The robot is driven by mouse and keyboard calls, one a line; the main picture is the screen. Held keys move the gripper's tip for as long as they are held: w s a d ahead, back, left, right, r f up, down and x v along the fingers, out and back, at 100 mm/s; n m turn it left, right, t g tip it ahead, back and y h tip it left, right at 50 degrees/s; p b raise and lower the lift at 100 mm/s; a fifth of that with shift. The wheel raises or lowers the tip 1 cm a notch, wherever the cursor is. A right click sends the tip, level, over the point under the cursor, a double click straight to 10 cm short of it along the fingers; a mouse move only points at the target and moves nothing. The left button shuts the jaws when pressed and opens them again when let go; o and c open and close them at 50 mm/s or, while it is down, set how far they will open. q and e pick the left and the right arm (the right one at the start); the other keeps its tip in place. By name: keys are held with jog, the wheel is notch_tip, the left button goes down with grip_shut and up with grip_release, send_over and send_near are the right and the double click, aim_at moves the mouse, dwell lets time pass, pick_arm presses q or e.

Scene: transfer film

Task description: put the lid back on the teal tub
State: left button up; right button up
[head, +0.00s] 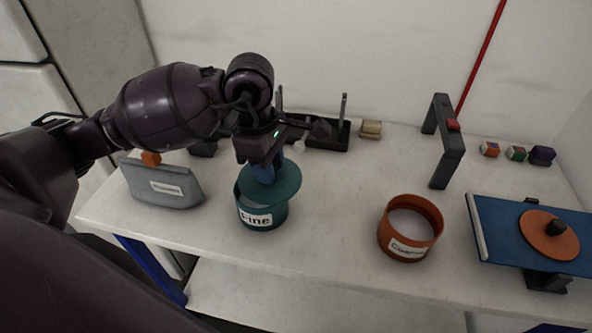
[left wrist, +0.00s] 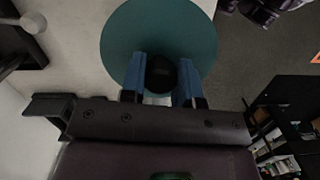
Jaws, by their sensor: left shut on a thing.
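The teal tub (head: 262,216), labelled "Fine", stands on the white table left of centre. The round teal lid (head: 287,184) is over the tub, offset a little to the right, with part of the tub's rim showing at its left. I cannot tell whether lid and rim touch. My left gripper (head: 264,174) points down with its blue fingers shut on the lid's knob. In the left wrist view the fingers (left wrist: 161,84) flank the dark knob (left wrist: 160,72) on the teal lid (left wrist: 158,28). My right gripper is not in view.
An orange tub (head: 410,248) with pale contents stands to the right. An orange lid (head: 537,242) lies on a blue board (head: 490,225) farther right. A grey container (head: 185,190) stands left. A black stand (head: 444,145), a black tray (head: 325,140) and small blocks are behind.

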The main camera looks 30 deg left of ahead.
pick_arm(q)
jog(key=a, duration=0.1)
jog(key=w+a+r, duration=0.1)
jog(key=shift+a+r+n, duration=0.15)
jog(key=shift+a+n, duration=0.25)
jog(key=shift+w+a+r, duration=0.15)
jog(key=shift+w+a, duration=0.05)
jog(key=shift+a, duration=0.2)
jog(key=shift+f, duration=0.5)
jog(key=shift+f+b, duration=0.95)
jog(key=shift+f, duration=0.7)
jog(key=shift+f+b, duration=0.5)
jog(key=shift+f, duration=0.15)
jog(key=shift+f+b, duration=0.35)
jog(key=shift+f, duration=0.1)
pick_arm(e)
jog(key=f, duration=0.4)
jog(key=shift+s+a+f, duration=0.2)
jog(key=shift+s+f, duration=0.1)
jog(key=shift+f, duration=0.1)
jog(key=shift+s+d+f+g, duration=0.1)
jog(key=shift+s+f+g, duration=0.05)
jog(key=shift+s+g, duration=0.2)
